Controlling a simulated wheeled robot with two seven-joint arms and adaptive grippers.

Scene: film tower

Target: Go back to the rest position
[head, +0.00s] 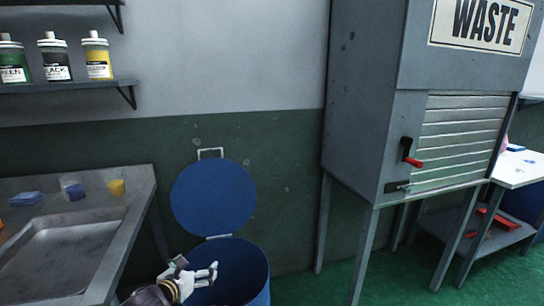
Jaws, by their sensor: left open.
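My left gripper (206,275) shows at the bottom of the head view, just over the left side of the open blue bin (258,277). Its fingers are apart and I see nothing held between them. The bin's round blue lid (212,197) stands upright against the wall behind the opening. The bin's inside is mostly dark, and its contents cannot be made out. My right gripper is not in view.
A metal sink table (130,215) stands at the left, with small cups and a blue cloth (26,198). A grey WASTE cabinet (365,110) on legs stands at the right. A shelf (65,86) holds bottles. Green floor (325,288) is clear between bin and cabinet.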

